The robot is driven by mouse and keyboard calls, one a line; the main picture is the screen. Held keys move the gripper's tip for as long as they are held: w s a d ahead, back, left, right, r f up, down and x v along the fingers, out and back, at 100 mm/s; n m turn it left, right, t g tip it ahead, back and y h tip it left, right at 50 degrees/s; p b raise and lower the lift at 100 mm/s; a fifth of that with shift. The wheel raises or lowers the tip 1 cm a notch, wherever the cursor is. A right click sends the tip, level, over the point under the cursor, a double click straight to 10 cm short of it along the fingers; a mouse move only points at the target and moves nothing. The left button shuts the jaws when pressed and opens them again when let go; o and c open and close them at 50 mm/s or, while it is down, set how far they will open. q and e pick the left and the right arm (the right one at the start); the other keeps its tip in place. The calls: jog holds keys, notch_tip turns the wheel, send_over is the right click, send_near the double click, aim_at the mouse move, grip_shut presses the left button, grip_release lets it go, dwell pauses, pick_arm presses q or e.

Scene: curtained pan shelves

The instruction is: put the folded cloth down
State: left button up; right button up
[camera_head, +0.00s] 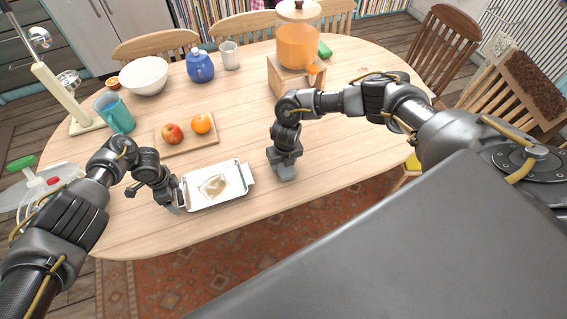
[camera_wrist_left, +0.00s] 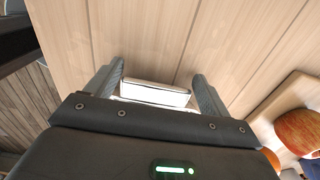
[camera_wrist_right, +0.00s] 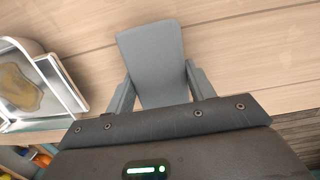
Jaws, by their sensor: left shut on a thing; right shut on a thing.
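The folded cloth (camera_wrist_right: 157,62) is a flat grey-blue piece. My right gripper (camera_wrist_right: 161,86) is shut on it, and it sticks out past the fingers. In the head view the cloth (camera_head: 286,174) hangs under my right gripper (camera_head: 285,155), right of the white tray (camera_head: 219,205). I cannot tell whether it touches the table. The tray lies on the table with a brown stain inside. My left gripper (camera_head: 175,205) is at its left end. In the left wrist view the left gripper (camera_wrist_left: 158,88) is shut on the tray's white end piece (camera_wrist_left: 155,95), mostly hidden by the gripper body.
A wooden board (camera_head: 185,145) with fruit lies behind the tray. A juice dispenser (camera_head: 297,45) on a wooden stand (camera_head: 285,80) is further back. A teal cup (camera_head: 116,115), white bowl (camera_head: 143,76) and blue pot (camera_head: 200,66) stand at the back left. The table right of the cloth is clear.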

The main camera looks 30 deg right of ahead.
jog(key=shift+f, duration=0.25)
jog(key=shift+f, duration=0.15)
jog(key=o, duration=1.1)
jog(key=r, duration=0.8)
jog(key=s+r, duration=0.1)
jog(key=r, duration=0.3)
jog(key=shift+s+r, duration=0.1)
jog(key=shift+r, duration=0.05)
jog(key=shift+o, duration=0.5)
